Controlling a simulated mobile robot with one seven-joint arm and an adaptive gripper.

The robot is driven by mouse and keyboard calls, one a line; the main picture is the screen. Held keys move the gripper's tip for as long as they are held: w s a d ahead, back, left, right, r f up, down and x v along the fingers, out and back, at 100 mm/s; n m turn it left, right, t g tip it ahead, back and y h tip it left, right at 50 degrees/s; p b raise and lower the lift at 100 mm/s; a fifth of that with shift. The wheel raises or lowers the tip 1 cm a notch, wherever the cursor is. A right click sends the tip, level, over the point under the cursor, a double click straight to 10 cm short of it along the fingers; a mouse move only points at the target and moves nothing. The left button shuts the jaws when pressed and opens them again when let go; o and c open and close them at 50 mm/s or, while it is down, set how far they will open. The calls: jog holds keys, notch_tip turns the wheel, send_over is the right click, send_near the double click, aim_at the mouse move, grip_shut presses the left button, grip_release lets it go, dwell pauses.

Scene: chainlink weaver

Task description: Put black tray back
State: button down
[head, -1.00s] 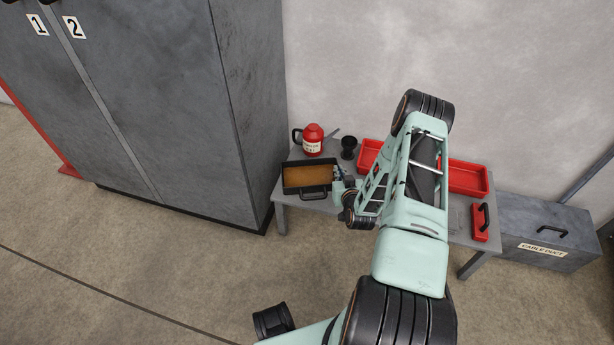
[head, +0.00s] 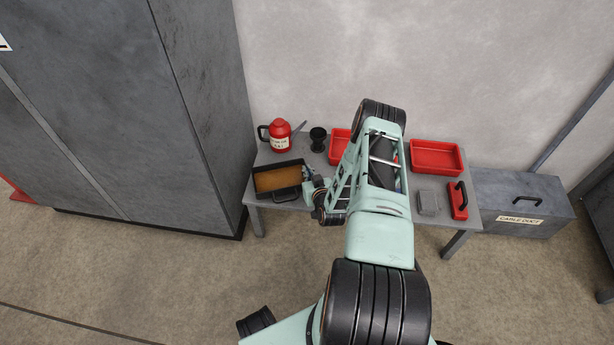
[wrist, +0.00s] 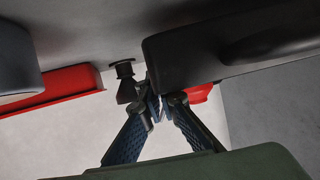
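The black tray (head: 259,183) lies on the left end of the grey table, its front handle facing me and a brown surface inside. Its dark edge and handle fill the upper right of the wrist view (wrist: 190,50). My gripper (head: 308,178) is at the tray's right side. In the wrist view my fingertips (wrist: 161,104) are close together at the tray's corner. The tray hides part of the tips, so I cannot tell whether they pinch its edge or only stand beside it.
A red flask (head: 280,138) and a black cup (head: 318,139) stand behind the tray. Red bins (head: 436,158), a grey block (head: 428,203) and a red handled item (head: 458,200) sit farther right. A tall cabinet (head: 170,120) stands left; a cable-duct box (head: 525,205) stands right.

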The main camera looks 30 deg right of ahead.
jog(key=shift+w+f, duration=0.1)
jog(key=shift+f, duration=0.7)
jog(key=shift+f, duration=0.1)
jog(key=c, duration=2.6)
grip_release()
jog(key=shift+f+b, duration=0.15)
jog(key=shift+b, duration=0.15)
jog(key=shift+c, duration=0.2)
jog(key=o, duration=0.5)
jog(key=shift+s+r+p, duration=0.3)
jog(key=shift+r+p, duration=0.05)
jog(key=p+v, duration=0.3)
jog(key=v, duration=0.8)
jog(key=shift+s, duration=0.25)
